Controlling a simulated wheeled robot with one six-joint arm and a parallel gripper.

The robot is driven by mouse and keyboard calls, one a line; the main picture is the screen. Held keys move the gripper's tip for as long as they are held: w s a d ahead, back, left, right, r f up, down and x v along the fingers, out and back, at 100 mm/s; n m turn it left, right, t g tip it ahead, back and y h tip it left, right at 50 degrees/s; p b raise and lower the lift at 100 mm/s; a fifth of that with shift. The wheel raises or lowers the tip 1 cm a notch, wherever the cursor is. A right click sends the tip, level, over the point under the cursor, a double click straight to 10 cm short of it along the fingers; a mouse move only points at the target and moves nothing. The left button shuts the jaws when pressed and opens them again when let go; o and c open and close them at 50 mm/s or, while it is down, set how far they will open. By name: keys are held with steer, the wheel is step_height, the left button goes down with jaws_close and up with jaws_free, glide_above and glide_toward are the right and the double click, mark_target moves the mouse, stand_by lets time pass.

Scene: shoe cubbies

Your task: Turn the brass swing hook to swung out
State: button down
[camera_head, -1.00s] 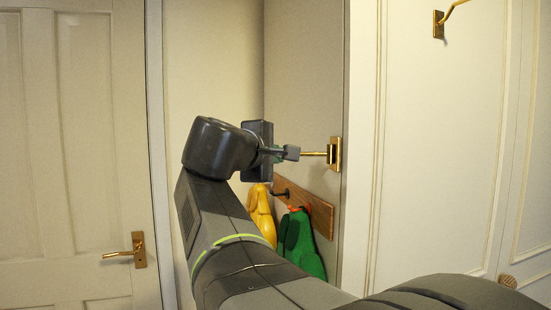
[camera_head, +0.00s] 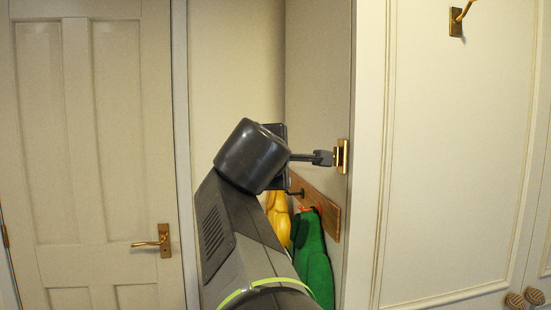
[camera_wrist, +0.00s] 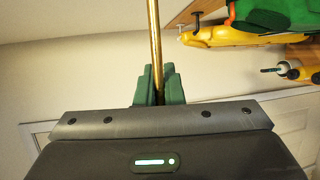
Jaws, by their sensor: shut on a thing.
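The brass swing hook shows its wall plate (camera_head: 342,156) on the side wall of the alcove in the head view. Its arm is mostly hidden there by my gripper (camera_head: 323,158), which is right beside the plate. In the wrist view the hook's long brass rod (camera_wrist: 155,45) runs up from between the fingers of my gripper (camera_wrist: 157,88), which are shut on it. How far the hook is swung is hard to tell in the head view.
A wooden peg rail (camera_head: 328,205) below the hook holds a yellow garment (camera_head: 279,216) and a green garment (camera_head: 313,262). A second brass hook (camera_head: 457,20) is on the right panel. A closed door (camera_head: 100,150) with a brass handle (camera_head: 163,241) stands at left.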

steer(key=shift+f, duration=0.1)
steer(key=c, duration=1.5)
jaws_free()
steer(key=shift+s, duration=0.1)
steer(key=shift+c, duration=0.2)
steer(key=b+v, duration=0.1)
steer(key=v, duration=1.2)
steer(key=shift+s+r, duration=0.2)
steer(key=shift+s, duration=0.1)
steer(key=shift+w, duration=0.1)
steer(key=shift+p+x, duration=0.4)
steer(key=shift+x, duration=5.35)
